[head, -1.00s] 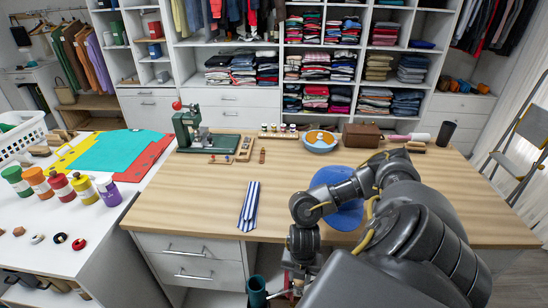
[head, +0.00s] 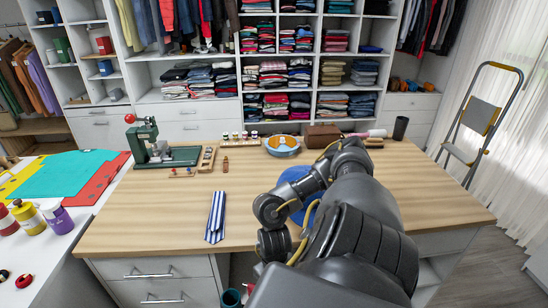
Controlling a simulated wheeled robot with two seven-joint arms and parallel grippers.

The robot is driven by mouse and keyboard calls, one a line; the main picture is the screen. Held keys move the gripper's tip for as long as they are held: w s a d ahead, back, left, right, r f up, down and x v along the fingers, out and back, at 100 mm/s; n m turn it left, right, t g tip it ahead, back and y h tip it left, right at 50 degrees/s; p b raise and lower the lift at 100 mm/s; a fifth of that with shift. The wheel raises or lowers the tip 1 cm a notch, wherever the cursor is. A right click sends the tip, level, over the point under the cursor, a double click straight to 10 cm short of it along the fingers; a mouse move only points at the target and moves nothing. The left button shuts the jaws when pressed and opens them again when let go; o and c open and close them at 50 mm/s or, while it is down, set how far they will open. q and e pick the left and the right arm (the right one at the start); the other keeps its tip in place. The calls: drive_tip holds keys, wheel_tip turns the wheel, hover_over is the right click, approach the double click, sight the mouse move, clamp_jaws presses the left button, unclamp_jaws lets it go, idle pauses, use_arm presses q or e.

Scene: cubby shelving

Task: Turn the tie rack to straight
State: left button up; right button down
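I cannot make out a tie rack in the head view. A blue-and-white striped tie (head: 216,217) lies flat near the front edge of the wooden worktable (head: 170,215). My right arm reaches over the right part of the table and bends down at its front edge. Its gripper is hidden behind the arm or below the frame. My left arm and gripper are not in view.
A green press (head: 160,148) stands at the table's back left, with a bowl (head: 283,146) and a brown box (head: 322,137) along the back. A blue round mat is partly behind my arm. A stepladder (head: 478,120) stands at right.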

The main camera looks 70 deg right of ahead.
idle(0.3)
drive_tip(key=c, duration=1)
unclamp_jaws()
drive_tip(key=shift+o, duration=0.2)
